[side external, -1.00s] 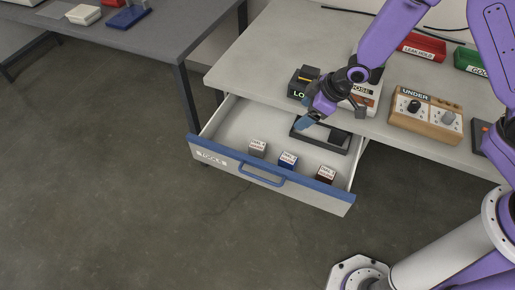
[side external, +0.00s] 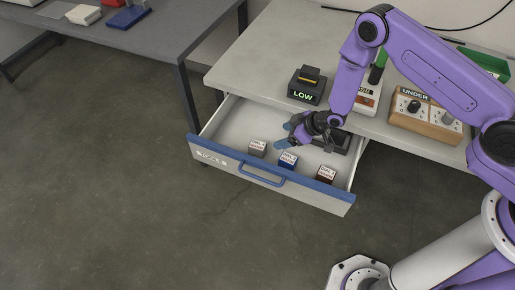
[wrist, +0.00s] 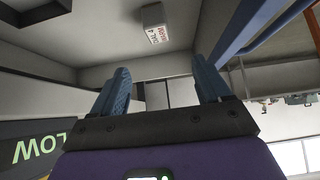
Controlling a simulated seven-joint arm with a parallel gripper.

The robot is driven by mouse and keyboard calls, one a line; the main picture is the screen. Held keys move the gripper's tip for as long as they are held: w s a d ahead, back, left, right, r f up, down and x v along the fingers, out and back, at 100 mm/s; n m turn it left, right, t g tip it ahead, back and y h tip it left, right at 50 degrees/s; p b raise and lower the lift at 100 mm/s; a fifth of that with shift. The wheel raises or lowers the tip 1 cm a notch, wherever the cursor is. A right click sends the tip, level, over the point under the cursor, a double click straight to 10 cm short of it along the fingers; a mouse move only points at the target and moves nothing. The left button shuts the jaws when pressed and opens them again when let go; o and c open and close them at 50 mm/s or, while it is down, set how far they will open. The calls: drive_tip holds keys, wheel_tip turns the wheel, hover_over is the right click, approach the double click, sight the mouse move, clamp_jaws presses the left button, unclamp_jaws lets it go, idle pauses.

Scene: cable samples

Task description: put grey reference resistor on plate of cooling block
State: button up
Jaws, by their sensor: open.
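A small grey box with a white label (side external: 258,147), which looks like the grey reference resistor, sits in the open drawer, leftmost of three similar boxes. A pale labelled box (wrist: 153,22) shows beyond the fingers in the wrist view and appears to be the same one. My gripper (side external: 284,134) is open and empty, its blue fingers inside the drawer area, to the right of and slightly above the grey box in the picture, apart from it. The fingers also show in the wrist view (wrist: 160,82). A black block marked LOW (side external: 307,88) stands on the bench; I cannot tell whether it is the cooling block.
A blue box (side external: 288,160) and a dark red box (side external: 325,174) stand beside the grey one. A dark tray (side external: 338,146) lies in the drawer, partly hidden by my gripper. The drawer's blue front rim (side external: 225,157) borders the boxes. A wooden switch box (side external: 425,112) stands on the bench.

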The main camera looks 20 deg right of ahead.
approach(258, 145)
drive_tip(key=x, duration=0.3)
drive_tip(key=shift+a+f, duration=0.15)
drive_tip(key=shift+a, duration=0.1)
drive_tip(key=shift+x, duration=2.6)
drive_tip(key=shift+w+d, duration=0.1)
drive_tip(key=shift+d, duration=0.1)
drive_tip(key=shift+f, duration=0.1)
drive_tip(key=c, duration=1.4)
